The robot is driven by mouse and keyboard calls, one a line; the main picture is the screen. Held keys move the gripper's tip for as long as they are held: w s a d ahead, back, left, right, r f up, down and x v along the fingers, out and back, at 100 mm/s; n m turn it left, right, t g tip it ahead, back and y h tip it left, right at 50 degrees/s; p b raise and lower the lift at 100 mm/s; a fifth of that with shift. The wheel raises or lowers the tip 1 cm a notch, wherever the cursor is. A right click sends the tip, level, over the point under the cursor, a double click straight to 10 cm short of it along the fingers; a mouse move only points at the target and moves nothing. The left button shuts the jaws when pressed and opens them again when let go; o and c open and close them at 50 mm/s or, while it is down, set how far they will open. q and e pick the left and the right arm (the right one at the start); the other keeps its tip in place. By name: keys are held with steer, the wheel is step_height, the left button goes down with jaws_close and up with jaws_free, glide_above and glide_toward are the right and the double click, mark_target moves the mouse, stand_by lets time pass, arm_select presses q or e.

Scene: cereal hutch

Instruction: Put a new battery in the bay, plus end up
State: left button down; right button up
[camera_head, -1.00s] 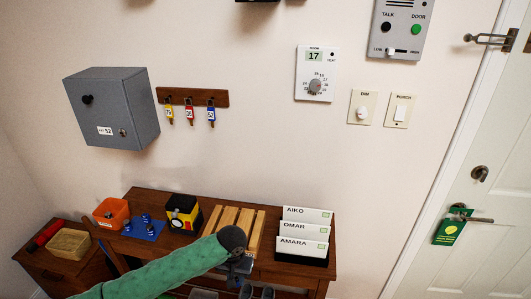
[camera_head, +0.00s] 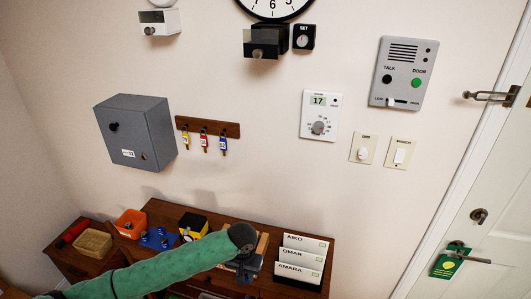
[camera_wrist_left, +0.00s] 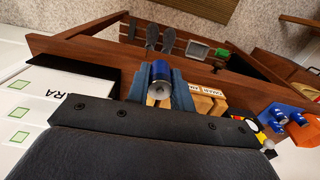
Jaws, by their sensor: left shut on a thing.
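My left gripper (camera_head: 247,272) is over the front right part of the brown table, beside the letter holder. In the left wrist view its fingers (camera_wrist_left: 163,98) are shut on a blue battery (camera_wrist_left: 165,71). A round silver-grey end of the battery faces the camera; I cannot read a plus or minus mark on it. More batteries stand on a blue mat (camera_head: 143,246) on the table; the mat also shows in the left wrist view (camera_wrist_left: 283,115). I cannot make out the battery bay for certain; a dark box (camera_head: 262,45) hangs under the wall clock. My right gripper is not in view.
The table (camera_head: 160,208) carries an orange bin (camera_head: 130,223), a yellow and black box (camera_head: 192,225) and a letter holder (camera_head: 302,262). On the wall are a grey cabinet (camera_head: 137,130), a key rack (camera_head: 207,127), a thermostat (camera_head: 321,115) and an intercom (camera_head: 403,75).

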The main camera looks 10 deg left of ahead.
arm_select(q)
steer(key=shift+w+d+r, duration=0.15)
steer(key=shift+d+r, duration=0.05)
steer(key=shift+d, duration=0.1)
steer(key=shift+r, duration=0.1)
